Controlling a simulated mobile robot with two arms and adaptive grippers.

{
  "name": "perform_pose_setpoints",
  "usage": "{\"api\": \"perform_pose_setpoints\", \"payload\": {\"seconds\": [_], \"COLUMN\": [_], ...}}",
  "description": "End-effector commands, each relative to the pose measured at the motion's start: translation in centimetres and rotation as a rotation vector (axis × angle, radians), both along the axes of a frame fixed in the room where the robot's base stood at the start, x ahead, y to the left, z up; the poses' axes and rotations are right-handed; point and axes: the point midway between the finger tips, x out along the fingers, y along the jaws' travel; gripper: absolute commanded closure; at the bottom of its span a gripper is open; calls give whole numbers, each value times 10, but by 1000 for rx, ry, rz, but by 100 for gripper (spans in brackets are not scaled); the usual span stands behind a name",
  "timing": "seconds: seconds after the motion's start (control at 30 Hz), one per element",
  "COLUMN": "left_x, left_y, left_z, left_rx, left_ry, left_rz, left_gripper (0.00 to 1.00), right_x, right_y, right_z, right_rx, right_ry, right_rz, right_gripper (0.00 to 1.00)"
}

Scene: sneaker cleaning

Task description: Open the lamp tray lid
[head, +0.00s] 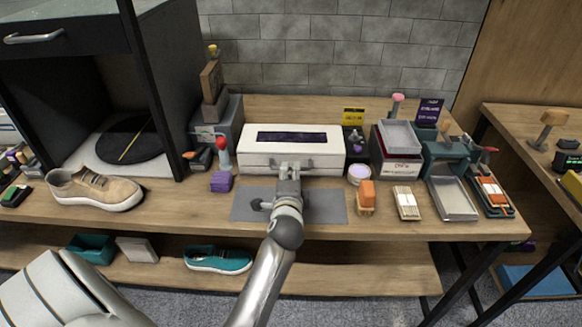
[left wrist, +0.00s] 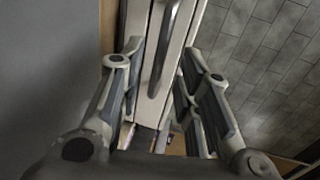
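The lamp tray is a white box (head: 262,152) with a dark purple panel (head: 292,138) in its closed lid, on the workbench against the back wall. A grey bar handle (left wrist: 166,42) on its white front (left wrist: 137,20) shows in the left wrist view. My left gripper (head: 290,166) is at the middle of the box's front, above the grey mat. In the left wrist view its fingers (left wrist: 163,55) are spread on either side of the handle, with nothing clamped. Whether they touch the box I cannot tell. My right gripper is out of view.
A grey mat (head: 325,206) lies before the box. A purple block (head: 221,182) and red-topped tool stand left; a round jar (head: 359,174), orange brush (head: 366,196) and grey trays (head: 453,199) stand right. A tan sneaker (head: 94,190) sits far left.

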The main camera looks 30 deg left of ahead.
Motion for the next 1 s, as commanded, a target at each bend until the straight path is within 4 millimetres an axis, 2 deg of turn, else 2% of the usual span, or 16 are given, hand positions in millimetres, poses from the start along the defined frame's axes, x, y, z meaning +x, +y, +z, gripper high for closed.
{"api": "perform_pose_setpoints", "payload": {"seconds": [0.13, 0.3, 0.47, 0.67, 0.77, 0.93, 1.0], "left_x": [19, 32, 36, 36, 36, 36, 36], "left_y": [12, 19, 22, 22, 22, 22, 22], "left_z": [-4, -8, -9, -10, -10, -10, -10], "left_rx": [0, -1, -1, -1, -1, -1, -2], "left_ry": [0, 1, 1, 0, 0, 0, 1], "left_rz": [0, 0, 0, 0, 0, 0, 0], "left_gripper": [69, 69, 69, 69, 78, 100, 100], "right_x": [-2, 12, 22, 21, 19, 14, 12], "right_y": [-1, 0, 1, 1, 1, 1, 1], "right_z": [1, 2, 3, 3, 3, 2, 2], "right_rx": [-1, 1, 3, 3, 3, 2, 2], "right_ry": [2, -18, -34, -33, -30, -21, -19], "right_rz": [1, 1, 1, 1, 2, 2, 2], "right_gripper": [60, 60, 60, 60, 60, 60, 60]}}
